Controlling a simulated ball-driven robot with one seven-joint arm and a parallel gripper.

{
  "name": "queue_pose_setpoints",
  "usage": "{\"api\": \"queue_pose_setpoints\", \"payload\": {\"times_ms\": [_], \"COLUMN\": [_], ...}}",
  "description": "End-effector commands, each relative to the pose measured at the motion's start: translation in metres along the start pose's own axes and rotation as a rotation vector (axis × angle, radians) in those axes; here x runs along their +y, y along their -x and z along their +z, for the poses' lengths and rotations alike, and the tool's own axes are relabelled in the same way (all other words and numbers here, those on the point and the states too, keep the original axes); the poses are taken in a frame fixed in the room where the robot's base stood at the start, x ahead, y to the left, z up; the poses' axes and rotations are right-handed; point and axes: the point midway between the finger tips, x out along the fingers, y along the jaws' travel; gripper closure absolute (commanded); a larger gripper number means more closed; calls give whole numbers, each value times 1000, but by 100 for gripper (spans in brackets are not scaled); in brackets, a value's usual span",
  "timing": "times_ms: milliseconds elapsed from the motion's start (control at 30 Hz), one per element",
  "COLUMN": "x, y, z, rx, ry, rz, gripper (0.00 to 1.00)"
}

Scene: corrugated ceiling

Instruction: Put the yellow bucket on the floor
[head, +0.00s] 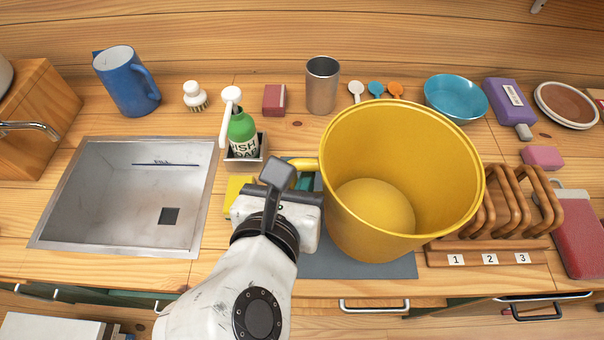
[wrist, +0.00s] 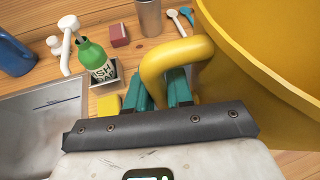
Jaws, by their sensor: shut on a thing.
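The yellow bucket (head: 402,175) is upright over a grey mat (head: 362,264) on the wooden counter, just right of my gripper in the head view. I cannot tell whether its base touches the mat. My gripper (head: 306,181) is shut on the bucket's side handle (head: 303,163). In the wrist view, the teal fingers of my gripper (wrist: 170,90) are around the thick yellow handle (wrist: 172,58), and the bucket wall (wrist: 255,65) fills the right side. The floor (head: 400,322) shows only in part below the counter's front edge.
A steel sink (head: 130,200) is at left, with a soap bottle (head: 242,132) beside it. A wooden rack (head: 505,205) stands close right of the bucket. A metal cup (head: 322,88), spoons and a blue bowl (head: 455,97) are behind. Drawer handles (head: 374,306) project along the front.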

Motion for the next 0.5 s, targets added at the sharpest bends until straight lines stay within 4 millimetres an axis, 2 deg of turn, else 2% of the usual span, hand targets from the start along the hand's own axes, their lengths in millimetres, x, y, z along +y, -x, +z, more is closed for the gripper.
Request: {"api": "queue_pose_setpoints", "payload": {"times_ms": [33,200,300,500], "x": [2,11,14,17], "y": [-12,-46,-59,-70], "z": [0,-18,-25,-30], "rx": [0,0,0,-1], "ry": [0,3,0,-1], "rz": [-4,-2,-1,0], "gripper": [100,100,100,100]}}
